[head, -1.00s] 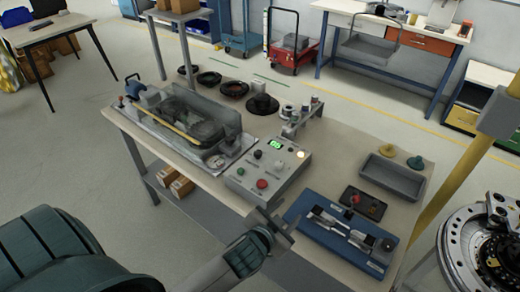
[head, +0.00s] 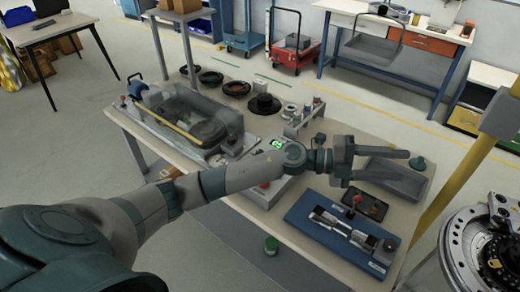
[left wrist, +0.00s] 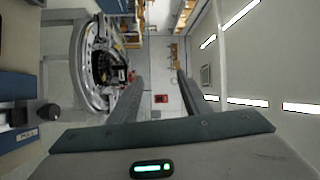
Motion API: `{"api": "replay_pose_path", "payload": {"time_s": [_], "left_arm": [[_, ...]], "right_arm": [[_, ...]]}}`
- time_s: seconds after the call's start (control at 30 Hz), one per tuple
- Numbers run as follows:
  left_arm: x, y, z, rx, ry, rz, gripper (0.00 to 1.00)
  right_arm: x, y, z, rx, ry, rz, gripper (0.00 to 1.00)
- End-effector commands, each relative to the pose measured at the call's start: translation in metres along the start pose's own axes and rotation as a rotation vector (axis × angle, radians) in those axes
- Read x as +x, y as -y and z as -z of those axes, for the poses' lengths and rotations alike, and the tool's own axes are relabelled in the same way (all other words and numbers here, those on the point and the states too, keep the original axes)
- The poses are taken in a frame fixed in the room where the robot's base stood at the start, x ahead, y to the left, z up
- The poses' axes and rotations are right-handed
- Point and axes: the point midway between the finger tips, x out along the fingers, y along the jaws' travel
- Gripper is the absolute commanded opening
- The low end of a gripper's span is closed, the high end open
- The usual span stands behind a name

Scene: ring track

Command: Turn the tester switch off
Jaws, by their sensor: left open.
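The tester is a grey box (head: 268,194) on the near middle of the table. Its green lit display (head: 278,143) shows just above my left arm, and its red button (head: 264,185) shows below it. The rest of the panel, including any switch, is hidden under my forearm. My left gripper (head: 416,169) is past the tester to the right, above the grey tray, with its fingers apart and empty. In the left wrist view my gripper (left wrist: 133,76) is also open, with nothing between the fingers. My right gripper is not in view.
A blue fixture board (head: 340,245) lies at the table's near right. A clear-covered machine (head: 185,118) is at the left. A yellow post (head: 450,185) and round machine (head: 490,250) stand beyond the right edge.

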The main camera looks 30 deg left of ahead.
Motion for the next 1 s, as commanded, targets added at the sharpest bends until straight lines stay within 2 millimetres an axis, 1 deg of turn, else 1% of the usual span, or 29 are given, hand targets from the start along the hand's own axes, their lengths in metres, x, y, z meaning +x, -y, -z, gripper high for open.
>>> {"api": "replay_pose_path", "payload": {"time_s": [0.03,0.07,0.17,0.27,0.37,0.4,0.47,0.5,0.53,0.57,0.6,0.7,0.8,0.83,0.9,1.0], "left_arm": [[-0.002,-0.005,-0.007,0.057,-0.043,-0.086,0.43],[-0.005,-0.011,-0.009,0.085,-0.069,-0.142,0.43],[-0.022,-0.029,-0.025,0.165,-0.135,-0.335,0.43],[-0.052,-0.043,-0.051,0.226,-0.172,-0.545,0.43],[-0.095,-0.051,-0.084,0.264,-0.177,-0.767,0.43],[-0.116,-0.051,-0.098,0.272,-0.168,-0.858,0.43],[-0.149,-0.047,-0.12,0.275,-0.147,-0.994,0.43],[-0.174,-0.042,-0.135,0.273,-0.126,-1.084,0.43],[-0.192,-0.037,-0.144,0.267,-0.108,-1.149,0.43],[-0.212,-0.031,-0.154,0.26,-0.086,-1.212,0.43],[-0.236,-0.022,-0.165,0.245,-0.058,-1.292,0.43],[-0.291,0.001,-0.185,0.201,0.017,-1.457,0.43],[-0.331,0.022,-0.195,0.157,0.077,-1.57,0.43],[-0.339,0.026,-0.197,0.147,0.091,-1.593,0.43],[-0.353,0.034,-0.199,0.128,0.113,-1.632,0.43],[-0.361,0.038,-0.2,0.116,0.127,-1.654,0.43]], "right_arm": [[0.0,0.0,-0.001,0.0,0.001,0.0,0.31],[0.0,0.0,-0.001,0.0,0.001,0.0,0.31],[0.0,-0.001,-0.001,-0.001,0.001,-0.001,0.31],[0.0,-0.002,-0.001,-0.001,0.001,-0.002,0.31],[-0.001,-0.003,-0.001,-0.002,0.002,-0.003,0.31],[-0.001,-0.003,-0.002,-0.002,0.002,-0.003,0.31],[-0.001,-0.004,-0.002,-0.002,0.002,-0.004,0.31],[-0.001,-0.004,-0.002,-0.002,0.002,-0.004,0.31],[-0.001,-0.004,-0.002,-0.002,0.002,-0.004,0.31],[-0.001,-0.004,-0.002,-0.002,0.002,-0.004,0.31],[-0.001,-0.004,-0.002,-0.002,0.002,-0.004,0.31],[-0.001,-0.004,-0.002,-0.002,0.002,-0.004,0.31],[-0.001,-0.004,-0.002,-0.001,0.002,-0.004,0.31],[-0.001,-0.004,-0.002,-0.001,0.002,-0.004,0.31],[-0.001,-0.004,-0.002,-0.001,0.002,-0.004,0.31],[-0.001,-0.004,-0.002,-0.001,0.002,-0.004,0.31]]}}
